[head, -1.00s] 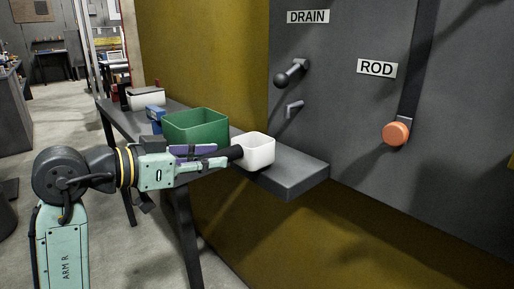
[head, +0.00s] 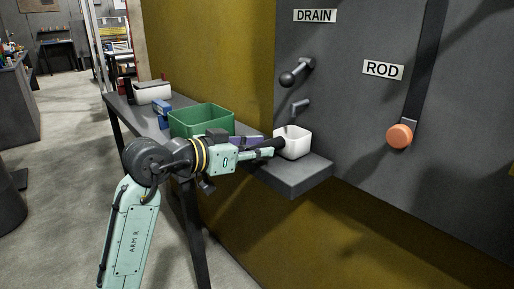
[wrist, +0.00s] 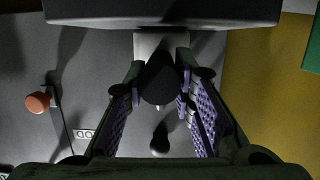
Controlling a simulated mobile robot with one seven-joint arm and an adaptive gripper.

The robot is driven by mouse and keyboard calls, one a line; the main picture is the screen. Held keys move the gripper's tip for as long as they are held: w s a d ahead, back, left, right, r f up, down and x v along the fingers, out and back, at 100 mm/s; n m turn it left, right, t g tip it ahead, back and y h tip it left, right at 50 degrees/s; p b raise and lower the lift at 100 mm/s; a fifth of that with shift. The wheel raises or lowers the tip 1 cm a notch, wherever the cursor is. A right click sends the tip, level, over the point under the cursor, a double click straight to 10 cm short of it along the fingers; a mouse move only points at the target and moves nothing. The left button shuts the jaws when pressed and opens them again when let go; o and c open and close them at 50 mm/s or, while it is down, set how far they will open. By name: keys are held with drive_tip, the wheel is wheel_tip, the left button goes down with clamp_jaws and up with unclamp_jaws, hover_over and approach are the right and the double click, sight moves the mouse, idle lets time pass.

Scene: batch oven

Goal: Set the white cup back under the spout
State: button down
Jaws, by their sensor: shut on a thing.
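The white cup (head: 293,146) is a squarish, open-topped vessel with a thick dark handle (wrist: 160,84). My gripper (head: 262,148) is shut on this handle, and its purple finger pads flank it in the wrist view (wrist: 160,100). The cup looks upright over the end of the dark shelf (head: 290,183). The grey spout (head: 300,106) sticks out of the panel just above the cup. I cannot tell whether the cup's base touches the shelf or whether it is exactly below the spout. The cup's inside bottom is hidden.
The DRAIN lever (head: 292,77) is above the spout. The orange ROD knob (head: 399,136) hangs to the right.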

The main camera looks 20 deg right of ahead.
drive_tip(key=shift+f, duration=0.15)
drive_tip(key=c, duration=1.3)
unclamp_jaws()
drive_tip(key=shift+c, duration=0.2)
